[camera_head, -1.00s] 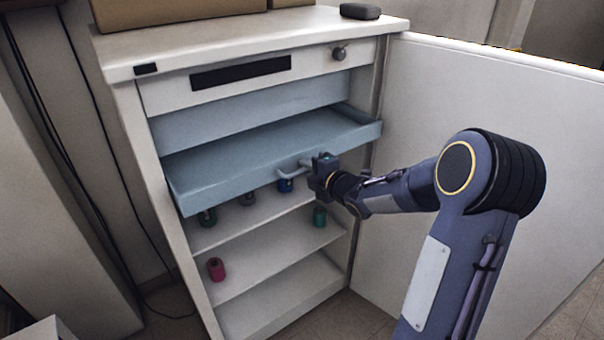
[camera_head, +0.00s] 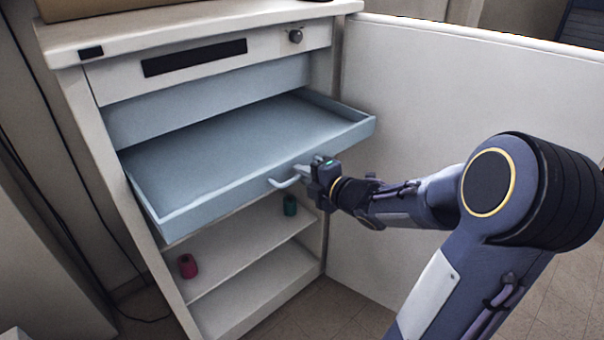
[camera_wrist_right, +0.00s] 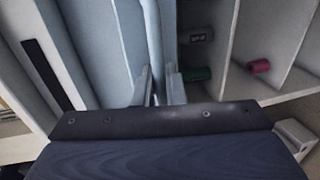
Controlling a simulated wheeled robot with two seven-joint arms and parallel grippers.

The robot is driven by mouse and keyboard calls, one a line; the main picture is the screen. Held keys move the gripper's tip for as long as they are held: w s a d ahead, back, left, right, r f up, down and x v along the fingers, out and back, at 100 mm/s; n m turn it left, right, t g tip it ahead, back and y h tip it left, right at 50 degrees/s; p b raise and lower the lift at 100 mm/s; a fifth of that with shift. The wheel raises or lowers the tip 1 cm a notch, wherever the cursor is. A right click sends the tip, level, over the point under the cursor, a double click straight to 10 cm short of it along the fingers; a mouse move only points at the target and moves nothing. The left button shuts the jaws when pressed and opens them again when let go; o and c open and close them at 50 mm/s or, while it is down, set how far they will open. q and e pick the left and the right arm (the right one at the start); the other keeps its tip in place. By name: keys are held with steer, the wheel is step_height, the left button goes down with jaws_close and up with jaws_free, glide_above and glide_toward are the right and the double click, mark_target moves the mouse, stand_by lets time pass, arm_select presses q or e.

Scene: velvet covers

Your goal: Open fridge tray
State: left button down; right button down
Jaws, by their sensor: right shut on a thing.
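The white fridge (camera_head: 315,60) stands with its door (camera_head: 450,90) swung open to the right. The light-blue fridge tray (camera_head: 235,140) sticks out of the upper part of the fridge and is empty. A pale bar handle (camera_head: 284,182) is on the tray's front. My right gripper (camera_head: 310,168) is shut on the handle at its right part. In the right wrist view the handle (camera_wrist_right: 152,40) runs down between the two fingers (camera_wrist_right: 160,88). My left gripper is not in view.
The open door bounds the right side. Tiled floor (camera_head: 335,305) is clear in front.

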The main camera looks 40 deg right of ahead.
steer(key=c, duration=1.9)
jaws_free()
steer(key=shift+v, duration=3.9)
steer(key=s+a+f+m+g+y, duration=0.1)
steer(key=s+a+m+g, duration=0.2)
steer(key=s+a+m, duration=0.2)
steer(key=s+a+f+m+g+p, duration=0.1)
steer(key=s+a+m+g, duration=0.2)
steer(key=s+a+m, duration=0.2)
steer(key=s+a+f+m+g+y+p, duration=0.1)
steer(key=s+a+m+g, duration=0.3)
steer(key=a+m, duration=0.5)
steer(key=shift+s+f+m+y, duration=0.2)
steer(key=shift+s+m, duration=0.2)
steer(key=shift+s, duration=0.15)
steer(key=shift+s+f+m+y, duration=0.1)
steer(key=shift+s+f+m, duration=0.15)
steer(key=shift+s+m, duration=0.25)
